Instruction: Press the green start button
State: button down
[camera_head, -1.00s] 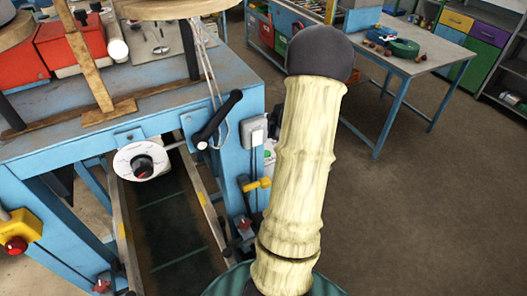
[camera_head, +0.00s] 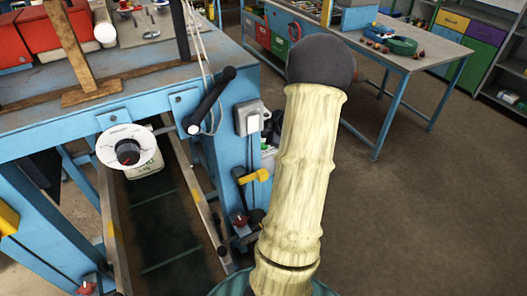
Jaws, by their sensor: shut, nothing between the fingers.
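I see no green start button in the head view. The blue machine frame (camera_head: 90,128) fills the left side. It carries a white dial with a black knob (camera_head: 127,151), a black lever handle (camera_head: 212,100) and a grey switch box (camera_head: 249,117). Part of a yellow box (camera_head: 8,218) shows at the left edge. My pale, ribbed arm link rises through the middle and ends in a dark round joint. My gripper and its fingers are not in view.
A dark conveyor belt (camera_head: 163,225) runs under the frame, with a pale printed object (camera_head: 150,168) below the dial. A yellow-handled fitting (camera_head: 255,176) is on the frame's right leg. A workbench (camera_head: 405,58) stands at the back right. The brown floor (camera_head: 430,200) at right is clear.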

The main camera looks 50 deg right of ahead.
aim_at(264, 146)
jog(key=shift+f+b, duration=0.35)
jog(key=shift+f, duration=0.55)
jog(key=shift+f, duration=0.1)
dwell(1.2)
jog(key=shift+f, duration=0.35)
